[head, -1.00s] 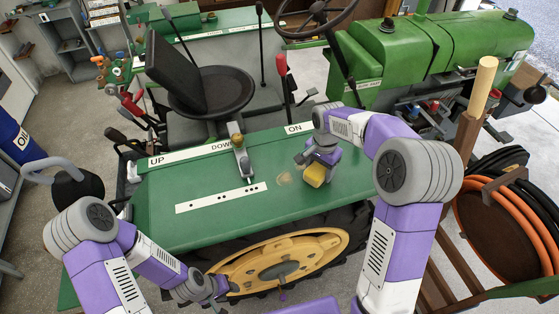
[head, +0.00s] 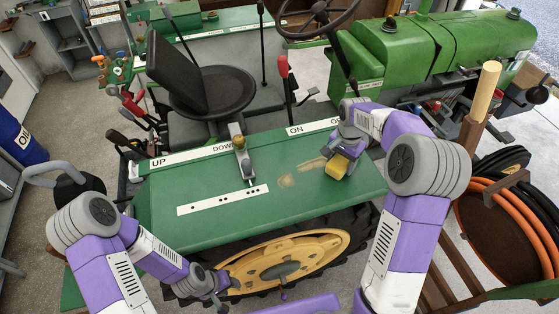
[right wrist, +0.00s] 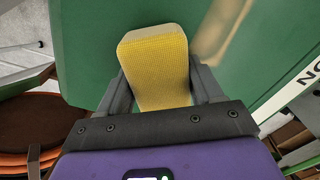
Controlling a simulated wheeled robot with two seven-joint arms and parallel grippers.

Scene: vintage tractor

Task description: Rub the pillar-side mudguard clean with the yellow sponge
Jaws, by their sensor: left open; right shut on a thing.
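The green mudguard (head: 225,222) nearest me lies flat above the big tyre. A tan dirty smear (head: 311,164) and a paler patch (head: 287,181) mark its top, left of the sponge. The smear also shows in the right wrist view (right wrist: 214,35). My right gripper (head: 341,160) is shut on the yellow sponge (head: 337,168), low over the right part of the mudguard. The sponge sticks out between the fingers in the right wrist view (right wrist: 156,65). I cannot tell whether it touches the surface. My left gripper (head: 221,301) is open and empty, low beside the yellow wheel.
A lever with a brass knob (head: 239,143) rises at the mudguard's inner side, near a white strip with holes (head: 222,199). The black seat (head: 212,92) and steering wheel (head: 317,18) are behind. A wooden post (head: 486,92) and an orange hose coil (head: 515,225) stand at the right.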

